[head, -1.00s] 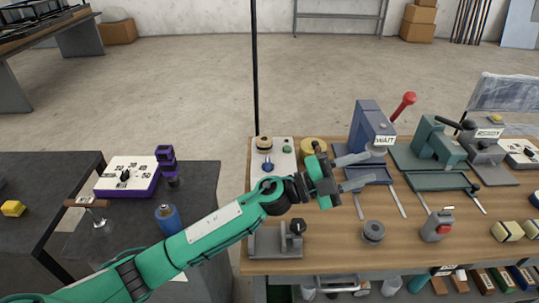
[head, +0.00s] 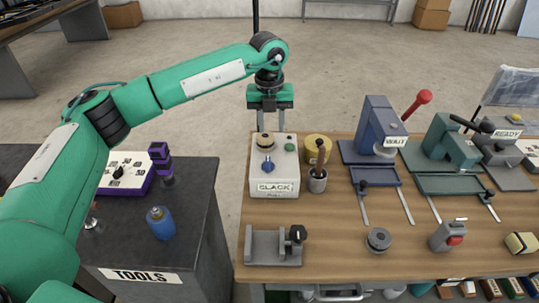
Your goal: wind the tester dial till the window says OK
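The tester (head: 285,177) is a pale box at the back left of the wooden bench, and its window (head: 275,188) reads SLACK. On its top are a brass-coloured round knob (head: 265,140), a blue knob (head: 268,166) and a green button (head: 291,142). Which knob is the dial, I cannot tell for sure. My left gripper (head: 270,118) points down at the tester's far edge, just beyond the brass-coloured knob in the picture. Its two fingers are apart with nothing between them. My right gripper is not in view.
A cup with a brown-handled tool (head: 317,180) and a yellow spool (head: 317,148) stand right of the tester. A blue press (head: 375,130) marked WAIT stands further right. A grey fixture (head: 273,245) sits in front. Bench between them is clear.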

